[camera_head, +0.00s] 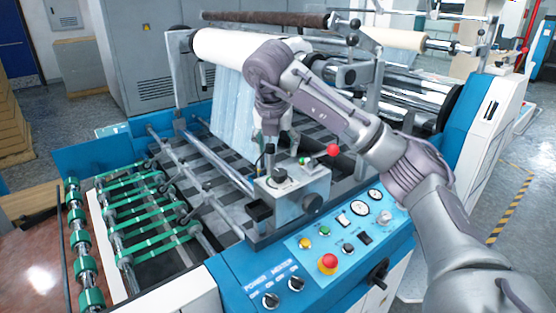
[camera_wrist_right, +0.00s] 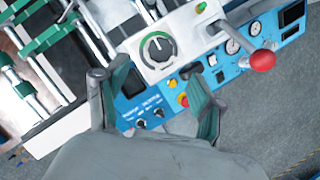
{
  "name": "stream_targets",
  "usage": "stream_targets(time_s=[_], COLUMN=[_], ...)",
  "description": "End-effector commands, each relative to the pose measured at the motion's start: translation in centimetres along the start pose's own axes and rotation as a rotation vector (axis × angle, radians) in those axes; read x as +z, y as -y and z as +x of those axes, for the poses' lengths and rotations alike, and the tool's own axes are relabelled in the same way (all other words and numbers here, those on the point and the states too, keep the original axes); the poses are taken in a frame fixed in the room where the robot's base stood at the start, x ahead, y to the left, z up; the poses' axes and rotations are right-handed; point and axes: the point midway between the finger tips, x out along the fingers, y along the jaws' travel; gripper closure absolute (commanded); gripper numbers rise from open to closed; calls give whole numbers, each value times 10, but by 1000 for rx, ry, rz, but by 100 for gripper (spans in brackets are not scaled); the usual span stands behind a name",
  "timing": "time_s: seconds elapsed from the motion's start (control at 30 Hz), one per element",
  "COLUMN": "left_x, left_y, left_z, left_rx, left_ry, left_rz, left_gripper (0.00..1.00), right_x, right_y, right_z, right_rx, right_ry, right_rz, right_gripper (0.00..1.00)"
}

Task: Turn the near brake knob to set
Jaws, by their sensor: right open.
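My right gripper (camera_head: 272,140) is above the grey control box (camera_head: 306,200) at the machine's near end. In the right wrist view its fingers (camera_wrist_right: 148,76) are spread apart with nothing between them. A round dial knob (camera_wrist_right: 158,48) with a green arc and a pale pointer line is on the box face, just beyond the fingertips and not touched. In the head view a black knob (camera_head: 280,175) shows on top of the box. I cannot read a brake label or a set mark on either. My left gripper is not in view.
A red-balled lever (camera_head: 334,150) stands beside the box; it also shows in the wrist view (camera_wrist_right: 262,60). The blue panel (camera_head: 335,262) carries a red stop button (camera_head: 327,263), gauges and switches. Green-banded rollers (camera_head: 140,215) lie left. A white roll (camera_head: 230,46) is behind.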

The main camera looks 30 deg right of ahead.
Motion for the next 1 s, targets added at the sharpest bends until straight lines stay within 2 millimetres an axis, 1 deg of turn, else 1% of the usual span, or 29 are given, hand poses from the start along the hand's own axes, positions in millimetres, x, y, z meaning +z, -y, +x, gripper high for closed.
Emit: stream_targets(time_s=[0.03,0.1,0.27,0.87,1.0], left_x=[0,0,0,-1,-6], left_y=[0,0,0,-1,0], left_z=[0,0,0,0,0], left_rx=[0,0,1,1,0], left_ry=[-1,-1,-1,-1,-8], left_rz=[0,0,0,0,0], left_gripper=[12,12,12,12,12], right_x=[2,1,1,0,0], right_y=[1,1,1,1,1], right_z=[-9,-17,-27,-28,-28], right_rx=[0,0,-1,-1,-1], right_ry=[5,3,2,-1,-1], right_rz=[3,2,2,2,2], right_gripper=[32,32,32,32,32])
